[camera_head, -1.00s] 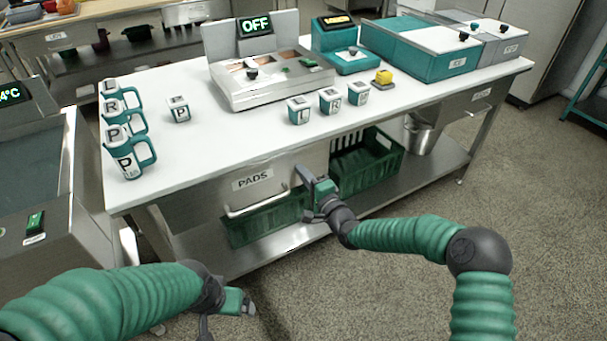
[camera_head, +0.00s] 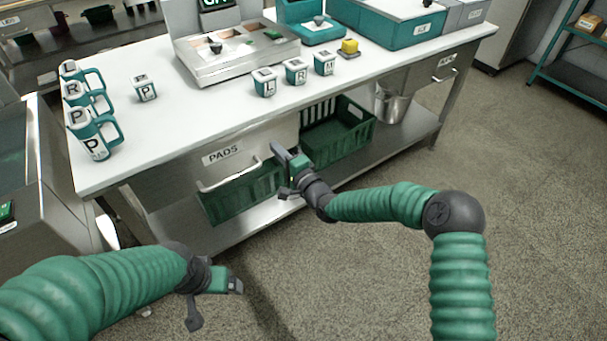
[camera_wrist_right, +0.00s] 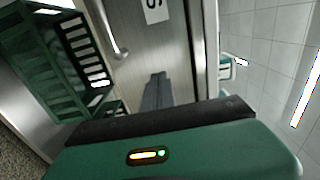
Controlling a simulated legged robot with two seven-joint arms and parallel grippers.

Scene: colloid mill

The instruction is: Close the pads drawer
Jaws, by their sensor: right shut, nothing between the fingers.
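The pads drawer has a steel front with a PADS label (camera_head: 222,155) and a bar handle (camera_head: 230,178), under the front edge of the white table. I cannot tell clearly how far its front stands out. My right gripper (camera_head: 276,147) is shut and empty, its fingertips at the right part of the drawer front, beside the handle's right end. In the right wrist view the shut fingers (camera_wrist_right: 157,92) point at the steel front, with the handle (camera_wrist_right: 117,38) to their left; contact is unclear. My left gripper (camera_head: 237,286) is low in front of the table, away from the drawer.
Green crates (camera_head: 345,140) stand on the lower shelf (camera_head: 275,213) below and beside the drawer, with a steel bucket (camera_head: 391,103) further right. Several lettered mugs (camera_head: 95,140) and a steel machine (camera_head: 235,55) stand on the table (camera_head: 190,120). The floor in front is open.

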